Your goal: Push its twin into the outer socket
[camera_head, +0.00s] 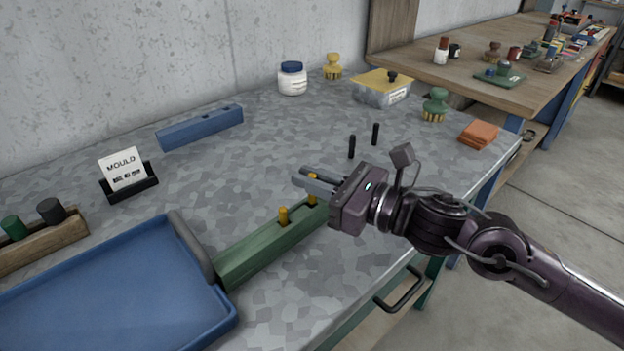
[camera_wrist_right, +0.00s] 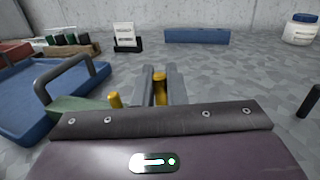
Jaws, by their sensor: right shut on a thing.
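A long green block (camera_head: 262,250) lies on the metal-topped table. One yellow peg (camera_head: 284,216) stands upright in its top, and this peg also shows in the right wrist view (camera_wrist_right: 115,100). A second yellow peg (camera_head: 312,188) is between the fingers of my right gripper (camera_head: 316,181), which is shut on it. The held peg is upright at the block's right end; it also shows in the wrist view (camera_wrist_right: 159,90). The fingers hide part of it, and I cannot tell how deep it sits. My left gripper is not in view.
A blue tray (camera_head: 236,318) with a grey handle lies left of the green block. A blue block (camera_head: 200,128) and a MOULD card (camera_head: 123,170) stand behind. Two black pegs (camera_head: 352,147) (camera_head: 375,134) stand beyond my gripper. The table's middle is clear.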

